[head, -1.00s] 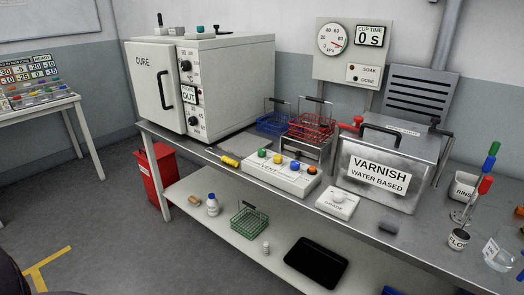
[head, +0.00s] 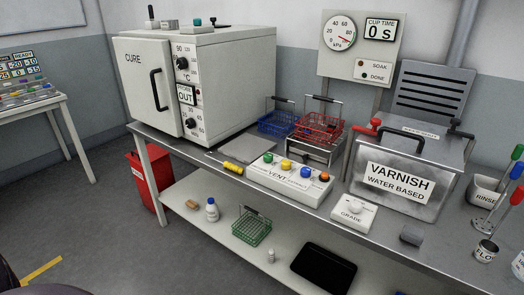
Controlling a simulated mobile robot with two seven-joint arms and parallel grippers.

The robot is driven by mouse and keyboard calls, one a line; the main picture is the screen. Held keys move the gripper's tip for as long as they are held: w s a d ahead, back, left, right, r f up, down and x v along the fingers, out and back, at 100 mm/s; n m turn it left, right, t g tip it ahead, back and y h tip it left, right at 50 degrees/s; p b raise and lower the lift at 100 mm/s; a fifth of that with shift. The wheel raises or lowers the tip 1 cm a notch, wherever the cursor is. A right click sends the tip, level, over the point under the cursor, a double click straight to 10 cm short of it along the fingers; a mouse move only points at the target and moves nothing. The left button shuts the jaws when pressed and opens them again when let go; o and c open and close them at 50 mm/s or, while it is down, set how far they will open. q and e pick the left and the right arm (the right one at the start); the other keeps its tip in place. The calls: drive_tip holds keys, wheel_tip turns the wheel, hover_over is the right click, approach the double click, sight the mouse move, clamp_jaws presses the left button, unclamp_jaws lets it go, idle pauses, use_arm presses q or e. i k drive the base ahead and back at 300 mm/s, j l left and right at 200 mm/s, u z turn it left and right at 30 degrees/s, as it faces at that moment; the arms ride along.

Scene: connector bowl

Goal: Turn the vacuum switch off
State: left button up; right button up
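I cannot make out a label naming the vacuum switch. A white control box (head: 290,183) marked VENT stands on the bench with green, yellow, blue and orange knobs or buttons along its top. A round kPa gauge (head: 341,33) is on the wall panel, its red needle pointing to the lower right. A small black lever (head: 150,12) stands upright on top of the cure oven, beside a green-topped knob (head: 197,22); their labels are unreadable. A grey metal tank (head: 400,180) marked VARNISH has a closed lid with a black handle. Neither gripper is in view.
The cure oven (head: 140,85) fills the bench's left end, its door shut. Blue (head: 277,122) and red (head: 322,127) wire baskets stand behind the control box. A yellow-handled screwdriver (head: 232,168) and a GRADE box (head: 354,213) lie near the front edge. Floor (head: 110,240) is clear at left.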

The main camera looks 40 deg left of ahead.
sight(267, 157)
drive_tip(key=i+j, duration=0.1)
drive_tip(key=j, duration=0.4)
drive_tip(key=i+j, duration=0.15)
drive_tip(key=j, duration=0.3)
drive_tip(key=i+j, duration=0.1)
drive_tip(key=j, duration=0.4)
drive_tip(key=i+j, duration=0.1)
drive_tip(key=j, duration=0.4)
drive_tip(key=i+j, duration=0.15)
drive_tip(key=j, duration=0.35)
drive_tip(key=i+j+z, duration=0.1)
drive_tip(key=j, duration=0.35)
drive_tip(key=i+j, duration=0.1)
drive_tip(key=j, duration=0.4)
